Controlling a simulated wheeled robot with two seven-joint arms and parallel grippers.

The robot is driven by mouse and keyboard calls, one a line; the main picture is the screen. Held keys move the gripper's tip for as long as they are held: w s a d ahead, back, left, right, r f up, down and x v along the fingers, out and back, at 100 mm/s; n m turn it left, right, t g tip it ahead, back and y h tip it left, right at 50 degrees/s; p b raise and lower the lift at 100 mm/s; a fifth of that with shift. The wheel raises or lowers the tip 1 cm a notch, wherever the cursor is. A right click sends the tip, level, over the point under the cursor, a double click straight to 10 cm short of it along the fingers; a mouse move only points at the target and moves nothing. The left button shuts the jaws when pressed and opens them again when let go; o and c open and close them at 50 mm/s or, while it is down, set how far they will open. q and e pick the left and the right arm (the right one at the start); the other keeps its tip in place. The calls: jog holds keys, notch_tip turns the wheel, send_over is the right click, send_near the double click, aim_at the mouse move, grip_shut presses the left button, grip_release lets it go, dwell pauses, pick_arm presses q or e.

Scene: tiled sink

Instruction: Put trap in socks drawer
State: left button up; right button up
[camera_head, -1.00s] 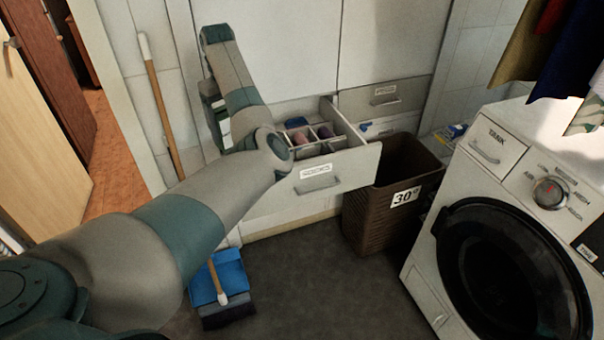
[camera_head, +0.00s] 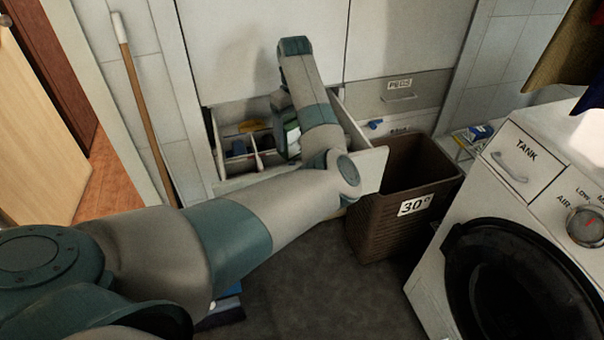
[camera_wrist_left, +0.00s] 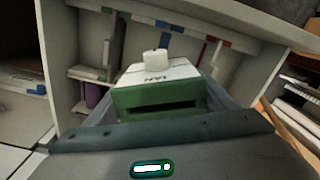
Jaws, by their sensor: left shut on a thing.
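The trap is a small green box with a white, lettered top and a dark slot, seen in the left wrist view (camera_wrist_left: 158,98). My left gripper (camera_head: 284,140) is shut on the trap and holds it over the right part of the open drawer (camera_head: 362,122). In the head view only a little of the trap's green and white (camera_head: 292,130) shows beside the gripper. The drawer has several divided compartments with small items in the left ones. My forearm hides much of its front, and no label on it is readable now. My right gripper is not in view.
A brown basket (camera_head: 408,187) marked 30° stands right of the drawer. A closed drawer (camera_head: 398,92) is behind it. A washing machine (camera_head: 520,240) fills the right side. A broom handle (camera_head: 145,110) leans on the left wall.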

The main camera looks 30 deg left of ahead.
aim_at(296, 147)
pick_arm(q)
jog(key=shift+s, duration=0.1)
jog(key=shift+f, duration=2.45)
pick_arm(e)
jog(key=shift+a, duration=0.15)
pick_arm(q)
jog(key=shift+f, duration=0.15)
notch_tip(296, 147, down, 4)
jog(key=shift+p, duration=0.3)
jog(key=shift+f, duration=0.4)
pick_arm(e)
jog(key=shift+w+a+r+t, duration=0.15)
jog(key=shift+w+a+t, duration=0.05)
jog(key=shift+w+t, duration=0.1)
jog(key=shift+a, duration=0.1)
